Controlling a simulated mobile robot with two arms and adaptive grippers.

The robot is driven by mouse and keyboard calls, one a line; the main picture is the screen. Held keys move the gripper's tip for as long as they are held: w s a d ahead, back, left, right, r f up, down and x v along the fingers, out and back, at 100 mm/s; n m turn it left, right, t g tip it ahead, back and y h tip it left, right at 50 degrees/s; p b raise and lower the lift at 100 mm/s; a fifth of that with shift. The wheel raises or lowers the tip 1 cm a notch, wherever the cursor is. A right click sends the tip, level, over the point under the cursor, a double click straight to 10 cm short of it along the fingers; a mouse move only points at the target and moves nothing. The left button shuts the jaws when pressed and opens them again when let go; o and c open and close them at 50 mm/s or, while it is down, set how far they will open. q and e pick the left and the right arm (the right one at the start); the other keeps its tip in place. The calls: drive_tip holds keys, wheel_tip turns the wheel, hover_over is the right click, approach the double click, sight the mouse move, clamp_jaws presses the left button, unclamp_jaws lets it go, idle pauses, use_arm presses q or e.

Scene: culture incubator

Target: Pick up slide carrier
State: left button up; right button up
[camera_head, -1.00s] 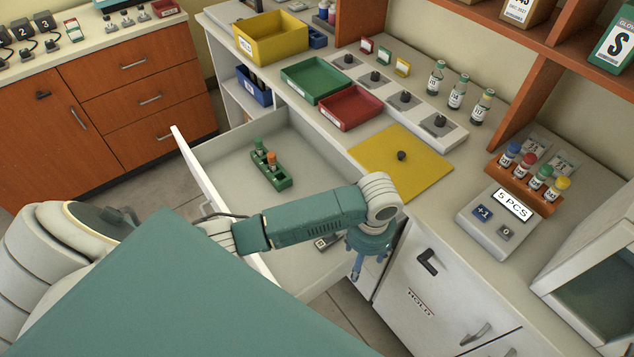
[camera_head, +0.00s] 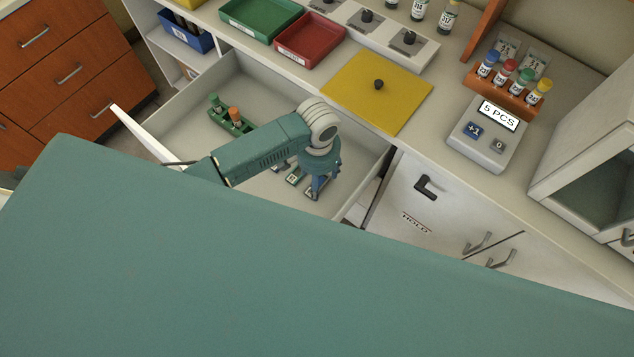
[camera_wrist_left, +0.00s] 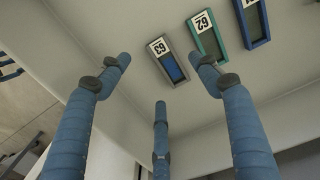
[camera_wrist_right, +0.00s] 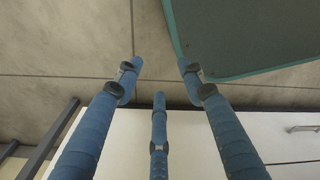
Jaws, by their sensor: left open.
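Slide carriers lie flat in the open drawer (camera_head: 255,75). In the left wrist view there is a grey-framed carrier labelled 63 (camera_wrist_left: 175,70), a green one labelled 62 (camera_wrist_left: 222,45) and a blue one (camera_wrist_left: 264,33). In the head view they are small and partly hidden by my left arm; one shows at its label (camera_head: 294,178). My left gripper (camera_head: 318,188) is over the drawer, pointing down. In its wrist view the fingers (camera_wrist_left: 160,72) are spread and empty, with carrier 63 beyond and between them. My right gripper (camera_wrist_right: 160,75) is open and empty above the floor.
The drawer walls surround my left gripper. A cabinet labelled HOLD (camera_head: 415,222) stands beside the drawer.

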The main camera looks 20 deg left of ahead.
use_arm(q)
drive_tip(key=shift+a+f, duration=0.1)
drive_tip(key=shift+f, duration=0.3)
wheel_tip(320, 180, down, 4)
drive_tip(key=shift+w+r, duration=0.1)
drive_tip(key=shift+r, duration=0.1)
drive_tip(key=shift+f, duration=0.55)
drive_tip(key=c, duration=1.1)
use_arm(e)
drive_tip(key=shift+w+a+r, duration=0.15)
drive_tip(key=shift+w+a, duration=0.1)
drive_tip(key=shift+a, duration=0.25)
